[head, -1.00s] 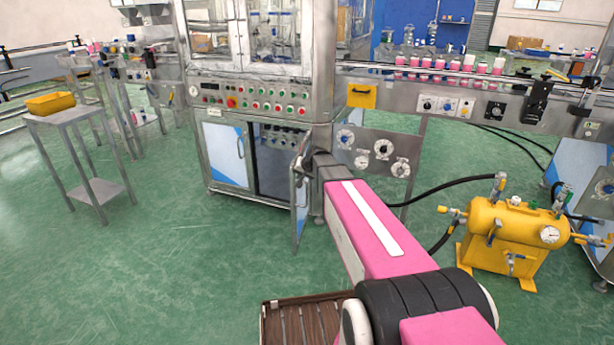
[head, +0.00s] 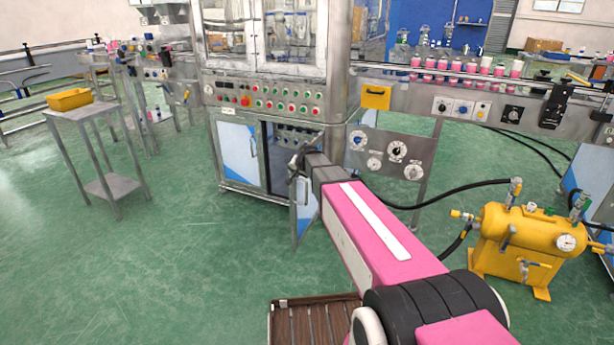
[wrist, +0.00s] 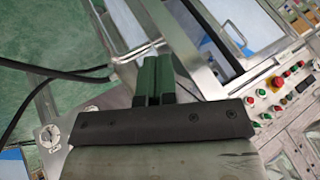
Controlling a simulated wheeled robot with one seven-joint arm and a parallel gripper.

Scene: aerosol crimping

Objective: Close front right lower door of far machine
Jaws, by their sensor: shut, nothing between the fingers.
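The far machine (head: 270,97) is a steel cabinet with a button panel and lower doors. Its front right lower door (head: 304,210), with a blue and white panel, stands partly open, swung out from its right side. The dark opening (head: 279,165) shows to its left. My gripper (head: 296,160) is at the upper part of this door, partly hidden by my arm. In the wrist view my gripper's green fingers (wrist: 152,80) are together with nothing between them, beside the door's metal frame and handle (wrist: 140,50). Whether they touch it cannot be told.
The front left lower door (head: 239,155) is shut. A yellow tank (head: 525,235) with gauges stands on the right, with black hoses (head: 430,203) on the floor. A small table (head: 85,112) with a yellow bin stands on the left. Green floor before the machine is clear.

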